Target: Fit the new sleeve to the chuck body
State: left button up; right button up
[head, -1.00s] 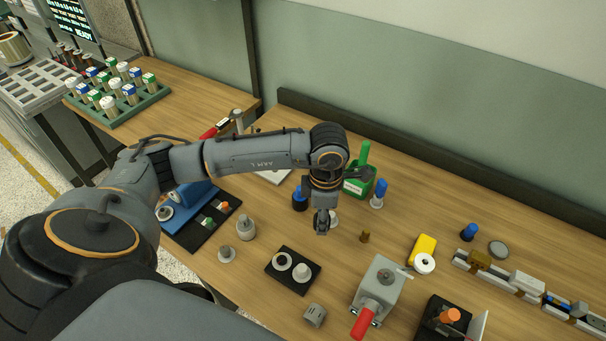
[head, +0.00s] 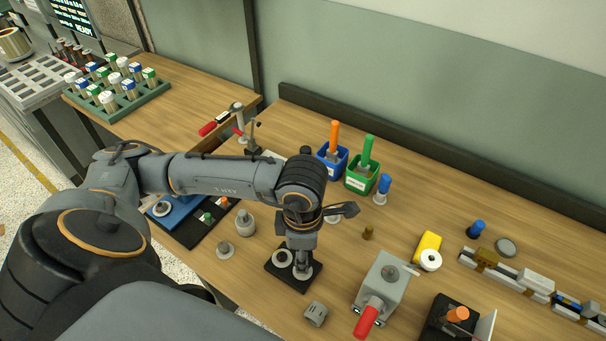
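A black plate (head: 274,268) on the bench holds a pale ring (head: 283,258) on its left and a grey stepped cylinder (head: 301,271) on its right. My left gripper (head: 302,266) points down at the stepped cylinder and partly hides it. Whether its fingers touch or hold the cylinder is too small to tell. A grey cylindrical body (head: 245,223) with a narrower top stands left of the plate. A flat grey ring part (head: 225,250) lies beside it. A small brass sleeve (head: 368,232) stands to the right. I cannot tell which part is the new sleeve. My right gripper is not in view.
A grey fixture with a red handle (head: 368,317) and a small grey block (head: 315,313) stand near the front. Blue (head: 333,168) and green (head: 361,177) bins with upright tools are behind my arm. A yellow item (head: 428,246) lies right.

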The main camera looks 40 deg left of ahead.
pick_arm(q)
jog(key=shift+s, duration=0.1)
jog(key=shift+f+b, duration=1.05)
jog(key=shift+b, duration=0.15)
jog(key=shift+f+b, duration=1.05)
jog(key=shift+b, duration=0.3)
dwell(1.0)
jog(key=o, duration=1.2)
jog(key=shift+r, duration=0.2)
notch_tip(320, 180, up, 12)
jog(key=shift+f, duration=0.2)
